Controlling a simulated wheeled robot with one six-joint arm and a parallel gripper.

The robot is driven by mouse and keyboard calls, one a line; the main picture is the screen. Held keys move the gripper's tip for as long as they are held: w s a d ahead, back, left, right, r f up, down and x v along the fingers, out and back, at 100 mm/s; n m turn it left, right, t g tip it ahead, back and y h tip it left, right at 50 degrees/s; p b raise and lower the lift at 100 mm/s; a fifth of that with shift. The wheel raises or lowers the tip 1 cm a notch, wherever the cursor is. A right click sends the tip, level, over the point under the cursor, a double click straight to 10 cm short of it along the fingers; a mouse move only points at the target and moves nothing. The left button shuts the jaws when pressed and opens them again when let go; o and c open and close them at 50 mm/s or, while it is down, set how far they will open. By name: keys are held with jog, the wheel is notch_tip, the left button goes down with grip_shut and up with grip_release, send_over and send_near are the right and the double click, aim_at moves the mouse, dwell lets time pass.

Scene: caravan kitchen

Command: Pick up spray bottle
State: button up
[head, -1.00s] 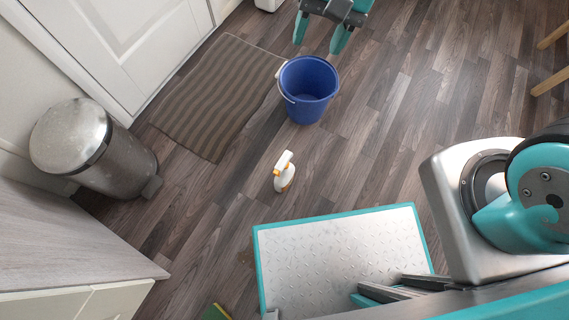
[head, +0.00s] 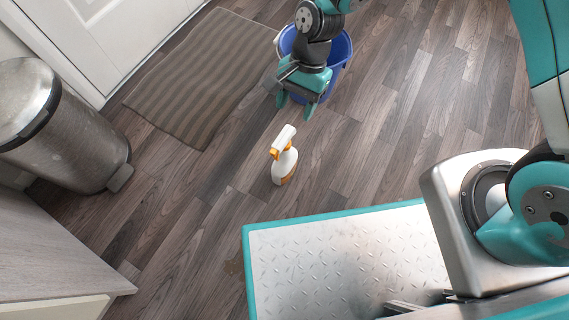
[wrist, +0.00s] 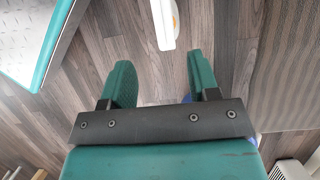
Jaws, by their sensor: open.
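A white spray bottle (head: 285,165) with an orange trigger and orange lower part stands upright on the wooden floor in the head view. My gripper (head: 295,108) is open and empty, above and beyond the bottle in the picture, in front of the blue bucket. In the wrist view the two teal fingers of my gripper (wrist: 160,82) are apart with bare floor between them. The white bottle (wrist: 165,22) shows at the top edge there, ahead of the fingertips and partly cut off by the frame.
The blue bucket (head: 342,62) stands behind my gripper, partly hidden by it. A striped brown mat (head: 200,75) lies to its left. A metal pedal bin (head: 70,130) stands at the left by a cabinet (head: 60,245). The floor around the bottle is clear.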

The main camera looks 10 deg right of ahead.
aim_at(286, 132)
jog(key=b+x, duration=0.2)
jog(key=x, duration=0.2)
jog(key=shift+s+f, duration=0.1)
jog(key=shift+f, duration=0.2)
jog(key=b+x, duration=0.4)
jog(key=shift+w+a+f, duration=0.15)
jog(key=shift+w+a, duration=0.05)
jog(key=shift+a, duration=0.1)
jog(key=shift+s+a+f+b, duration=0.2)
jog(key=shift+f+b, duration=0.2)
jog(key=shift+b, duration=0.05)
jog(key=shift+r, duration=0.1)
grip_shut()
dwell(0.4)
